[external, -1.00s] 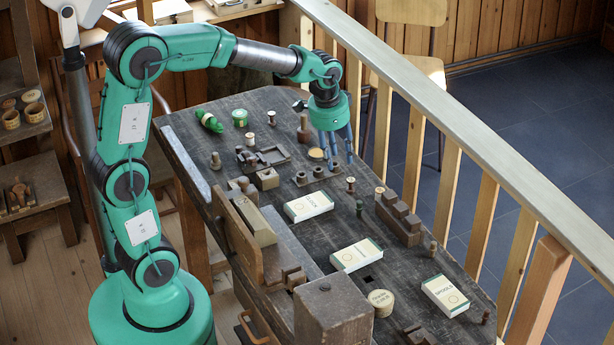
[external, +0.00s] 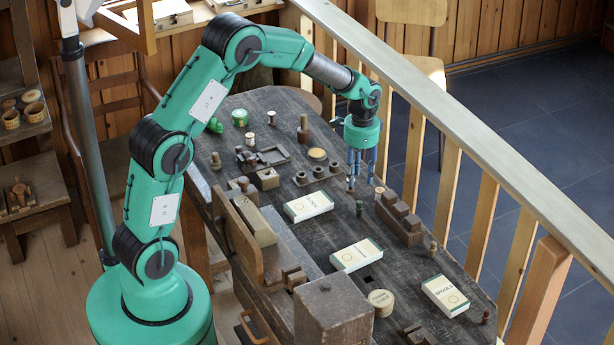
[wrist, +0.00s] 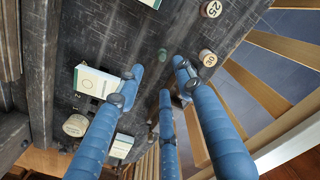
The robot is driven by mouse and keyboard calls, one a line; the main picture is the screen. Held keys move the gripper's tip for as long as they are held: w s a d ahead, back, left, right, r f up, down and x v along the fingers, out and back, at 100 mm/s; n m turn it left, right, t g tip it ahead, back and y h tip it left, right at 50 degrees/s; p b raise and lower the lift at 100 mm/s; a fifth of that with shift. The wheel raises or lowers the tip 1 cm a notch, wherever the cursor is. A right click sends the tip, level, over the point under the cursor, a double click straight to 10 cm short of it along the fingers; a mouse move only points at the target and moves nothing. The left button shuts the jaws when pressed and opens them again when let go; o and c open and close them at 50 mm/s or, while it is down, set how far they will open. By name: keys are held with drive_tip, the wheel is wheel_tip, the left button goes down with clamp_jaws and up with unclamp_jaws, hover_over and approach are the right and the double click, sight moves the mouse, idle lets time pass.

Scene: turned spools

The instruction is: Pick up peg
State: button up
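My gripper (external: 361,178) hangs fingers-down above the dark table near the railing. Its blue fingers are spread with nothing seen between them; they also show in the wrist view (wrist: 160,76). A small dark peg (external: 359,209) stands upright just in front of it; in the wrist view it (wrist: 162,54) shows close to the fingertips. A pale-topped spool (external: 379,193) stands to the right, marked with a number in the wrist view (wrist: 208,58). Another spool (external: 351,186), marked 25 in the wrist view (wrist: 211,9), is partly covered by the fingers. Which one is the task's peg I cannot tell.
A brown block rack (external: 400,220) lies to the right by the railing (external: 450,120). White boxes (external: 308,207) (external: 356,255) (external: 445,296) and a round tin (external: 381,303) lie on the table. More small pegs (external: 433,248) stand along the right edge.

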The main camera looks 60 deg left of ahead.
sight(359, 202)
idle(0.3)
drive_tip(key=shift+f+b, duration=0.8)
drive_tip(key=shift+f, duration=3.5)
drive_tip(key=shift+f, duration=0.15)
drive_tip(key=shift+w+f+b, duration=0.2)
drive_tip(key=shift+f+b, duration=0.65)
drive_tip(key=shift+f, duration=1.6)
drive_tip(key=c, duration=0.7)
drive_tip(key=shift+c, duration=0.2)
